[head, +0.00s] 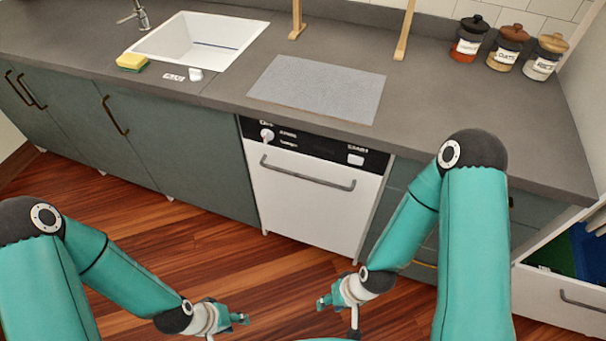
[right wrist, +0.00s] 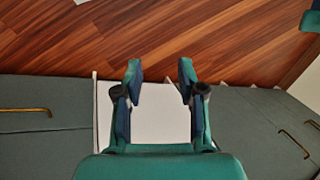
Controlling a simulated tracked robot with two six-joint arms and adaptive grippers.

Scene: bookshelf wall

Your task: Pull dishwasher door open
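The white dishwasher door (head: 305,205) is shut, under the counter in the middle of the head view. It has a grey bar handle (head: 308,175) near its top, below a black control panel (head: 318,146) with a knob. My left gripper (head: 243,319) is low in the head view, in front of the door and apart from it; its finger gap is too small to judge. My right gripper (head: 322,302) is also low in front of the door, apart from the handle. In the right wrist view its two fingers (right wrist: 160,80) are spread and empty, with the white door (right wrist: 160,120) beyond them.
Grey-green cabinets (head: 190,150) with brass handles stand left of the dishwasher. An open drawer (head: 560,290) sticks out at the right. The counter (head: 440,115) holds a grey mat (head: 318,88), several jars and a sponge (head: 132,62). The wooden floor (head: 150,235) is clear.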

